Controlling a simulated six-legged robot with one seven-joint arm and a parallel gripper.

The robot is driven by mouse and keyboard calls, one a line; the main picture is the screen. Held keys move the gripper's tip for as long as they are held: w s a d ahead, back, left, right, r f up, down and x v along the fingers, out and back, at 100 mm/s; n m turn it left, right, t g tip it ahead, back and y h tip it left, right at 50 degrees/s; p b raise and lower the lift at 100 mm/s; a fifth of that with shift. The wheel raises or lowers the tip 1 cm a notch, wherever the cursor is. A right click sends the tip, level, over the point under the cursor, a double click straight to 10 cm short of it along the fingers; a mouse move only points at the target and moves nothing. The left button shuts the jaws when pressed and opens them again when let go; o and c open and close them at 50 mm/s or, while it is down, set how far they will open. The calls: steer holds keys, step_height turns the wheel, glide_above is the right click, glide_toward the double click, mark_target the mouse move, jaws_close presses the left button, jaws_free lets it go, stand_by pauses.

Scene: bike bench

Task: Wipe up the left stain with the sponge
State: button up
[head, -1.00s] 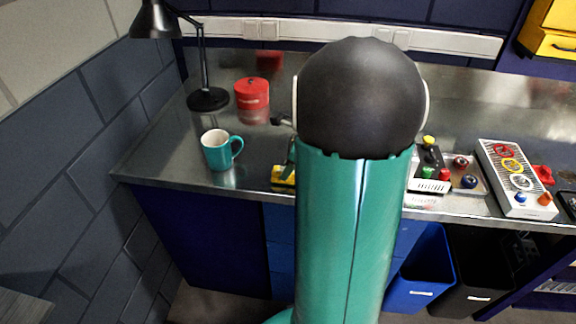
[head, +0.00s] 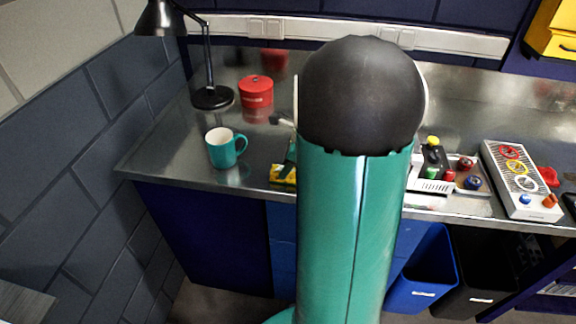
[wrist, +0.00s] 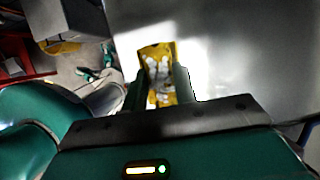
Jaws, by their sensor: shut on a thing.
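The sponge, yellow with whitish patches, shows between my gripper's fingers in the wrist view (wrist: 158,52). My gripper (wrist: 160,74) is shut on it. In the head view, the yellow sponge (head: 281,173) is low at the bench's front edge, left of my arm, and partly hidden by the arm. I cannot tell whether it touches the metal. I cannot make out the left stain in either view; my arm covers the middle of the bench, and glare whitens the metal in the wrist view.
The steel bench (head: 150,160) holds a teal mug (head: 222,149), a red tin (head: 256,92) and a black lamp (head: 212,97) left of my arm. A control box (head: 520,180) and small coloured parts (head: 464,163) lie right. Bare metal shows around the mug.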

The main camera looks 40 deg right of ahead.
steer(key=shift+d, duration=0.1)
steer(key=shift+s+d, duration=0.8)
steer(key=shift+s, duration=0.3)
steer(key=shift+w+a, duration=0.9)
steer(key=shift+w, duration=0.2)
steer(key=shift+s+d, duration=0.9)
steer(key=shift+s, duration=0.2)
steer(key=shift+w, duration=0.1)
steer(key=shift+w+a, duration=0.9)
steer(key=shift+w, duration=0.1)
steer(key=shift+s+d, duration=0.1)
